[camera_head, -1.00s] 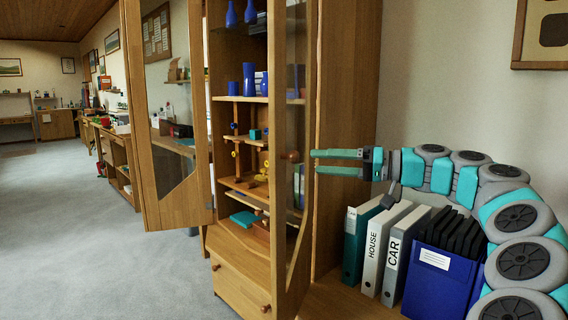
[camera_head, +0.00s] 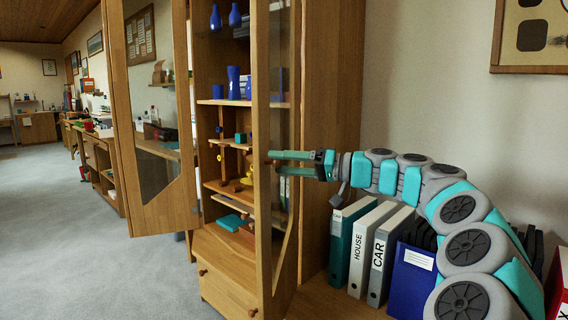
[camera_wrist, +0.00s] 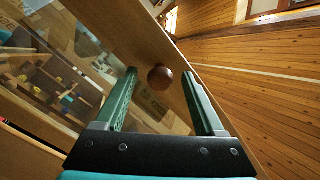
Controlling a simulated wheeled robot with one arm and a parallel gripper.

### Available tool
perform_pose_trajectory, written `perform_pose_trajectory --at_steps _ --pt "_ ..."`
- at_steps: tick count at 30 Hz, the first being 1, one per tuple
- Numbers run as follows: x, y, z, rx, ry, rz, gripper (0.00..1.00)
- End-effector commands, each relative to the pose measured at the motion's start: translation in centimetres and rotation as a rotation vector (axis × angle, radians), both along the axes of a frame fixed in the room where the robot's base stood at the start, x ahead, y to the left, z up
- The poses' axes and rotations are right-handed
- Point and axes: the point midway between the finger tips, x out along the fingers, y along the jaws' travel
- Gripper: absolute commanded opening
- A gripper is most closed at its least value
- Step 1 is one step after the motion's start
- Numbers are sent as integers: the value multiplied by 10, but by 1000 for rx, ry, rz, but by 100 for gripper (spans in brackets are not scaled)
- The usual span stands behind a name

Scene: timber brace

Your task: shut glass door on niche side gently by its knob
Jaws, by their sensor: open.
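The right glass door (camera_head: 262,215) of the wooden cabinet, on the side of the binder niche, stands swung open. Its round brown knob (camera_wrist: 160,77) shows in the wrist view on the wooden door frame. My gripper (camera_wrist: 159,80) is open, with one green finger on each side of the knob; a gap shows between the knob and each finger.
The left glass door (camera_head: 165,208) also stands open. Blue vases (camera_head: 233,82) and small items stand on the shelves. Binders (camera_head: 361,245) and a blue file box (camera_head: 411,280) stand in the niche below my arm. Carpeted floor at the left is clear.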

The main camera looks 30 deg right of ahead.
Motion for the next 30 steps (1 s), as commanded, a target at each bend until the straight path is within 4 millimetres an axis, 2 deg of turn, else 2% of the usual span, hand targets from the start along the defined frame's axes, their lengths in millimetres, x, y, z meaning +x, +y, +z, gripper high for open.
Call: perform_pose_trajectory --at_steps 2,21,30 --pt "0 0 0 0 0 0 71" --pt "0 0 0 -1 1 1 0" --pt "0 0 -1 -2 1 1 0"
